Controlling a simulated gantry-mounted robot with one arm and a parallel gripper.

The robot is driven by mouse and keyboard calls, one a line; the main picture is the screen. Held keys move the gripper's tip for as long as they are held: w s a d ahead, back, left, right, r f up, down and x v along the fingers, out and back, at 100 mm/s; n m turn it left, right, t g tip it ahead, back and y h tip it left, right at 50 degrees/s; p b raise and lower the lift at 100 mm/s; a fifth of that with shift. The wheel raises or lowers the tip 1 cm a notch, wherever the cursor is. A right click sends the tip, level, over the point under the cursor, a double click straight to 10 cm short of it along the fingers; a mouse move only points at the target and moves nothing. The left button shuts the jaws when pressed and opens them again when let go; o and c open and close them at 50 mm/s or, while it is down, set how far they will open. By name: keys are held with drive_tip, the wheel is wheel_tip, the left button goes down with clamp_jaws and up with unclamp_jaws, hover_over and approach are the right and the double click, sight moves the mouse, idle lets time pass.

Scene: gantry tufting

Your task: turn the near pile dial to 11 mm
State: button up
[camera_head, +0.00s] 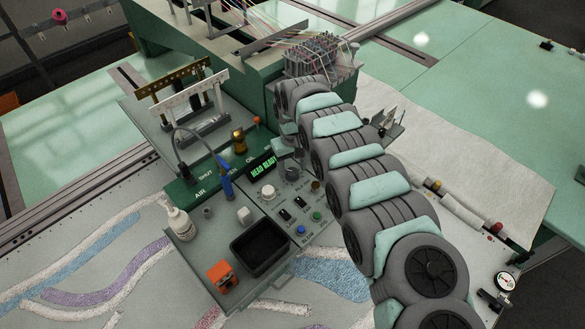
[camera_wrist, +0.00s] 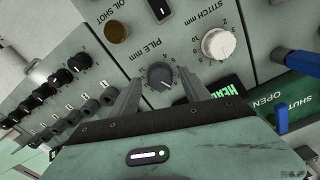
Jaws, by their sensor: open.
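The pile dial (camera_wrist: 159,75) is a dark grey round knob on the grey panel, under upside-down "PILE mm" lettering in the wrist view. Its scale is too small to read surely; a pale pointer mark shows on its lower right. My gripper (camera_wrist: 160,80) is open, with one finger on each side of the dial. Gaps show between fingers and knob, so it does not look gripped. In the head view my gripper (camera_head: 290,160) is over the panel's upper right part, partly hidden by my arm.
A white stitch dial (camera_wrist: 219,44) sits beside the pile dial; it also shows in the head view (camera_head: 267,192). A brown oil-shot button (camera_wrist: 117,33), a rocker switch (camera_wrist: 159,9) and a row of black knobs (camera_wrist: 62,77) are near. A black tray (camera_head: 262,248) lies closer in.

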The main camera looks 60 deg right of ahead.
drive_tip(key=shift+f, duration=0.55)
drive_tip(key=shift+c, duration=0.2)
clamp_jaws()
